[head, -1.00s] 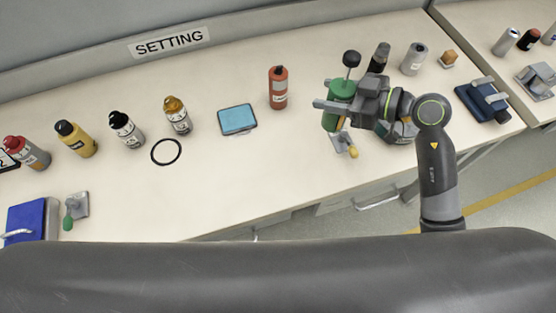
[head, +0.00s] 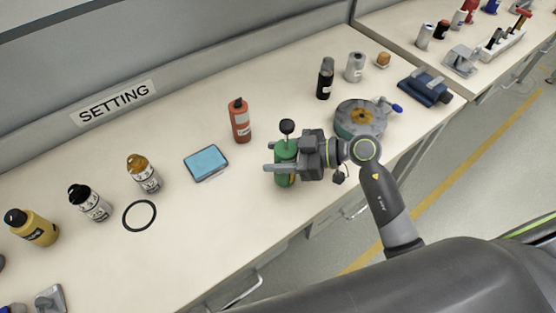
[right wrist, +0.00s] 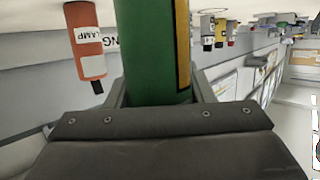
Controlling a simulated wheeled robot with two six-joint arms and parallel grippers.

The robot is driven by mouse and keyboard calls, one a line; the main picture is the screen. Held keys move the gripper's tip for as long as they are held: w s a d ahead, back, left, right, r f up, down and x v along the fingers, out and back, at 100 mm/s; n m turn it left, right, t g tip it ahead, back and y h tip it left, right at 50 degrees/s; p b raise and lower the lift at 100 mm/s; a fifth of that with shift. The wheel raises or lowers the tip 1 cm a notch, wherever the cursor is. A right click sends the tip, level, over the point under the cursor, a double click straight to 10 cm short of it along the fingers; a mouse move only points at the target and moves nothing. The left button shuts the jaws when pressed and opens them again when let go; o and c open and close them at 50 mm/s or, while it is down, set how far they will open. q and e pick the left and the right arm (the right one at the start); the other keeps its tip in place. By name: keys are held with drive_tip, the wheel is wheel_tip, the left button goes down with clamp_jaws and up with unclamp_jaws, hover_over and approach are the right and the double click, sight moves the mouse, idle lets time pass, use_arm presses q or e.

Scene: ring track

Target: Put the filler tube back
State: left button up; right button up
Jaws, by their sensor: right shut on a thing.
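My right gripper (head: 283,157) is shut on a green tube (head: 285,178) with a black ball knob (head: 287,127) on top. The tube looks upright in the head view, over the front right part of the bench; I cannot tell whether its base touches the top. In the right wrist view the green tube (right wrist: 152,50) stands between the fingers, with a yellow-edged label on its right side. My left gripper is not in view.
Beside my arm is a round grey fixture (head: 362,118) with a blue-tipped lever. A red bottle (head: 240,121) and blue pad (head: 206,163) stand left of the tube. A black ring (head: 139,216) lies farther left. The bench front (head: 220,235) is clear.

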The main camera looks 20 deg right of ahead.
drive_tip(key=shift+f, duration=0.8)
drive_tip(key=shift+f, duration=0.15)
drive_tip(key=o, duration=1.2)
drive_tip(key=v, duration=1.2)
drive_tip(key=shift+b, duration=0.4)
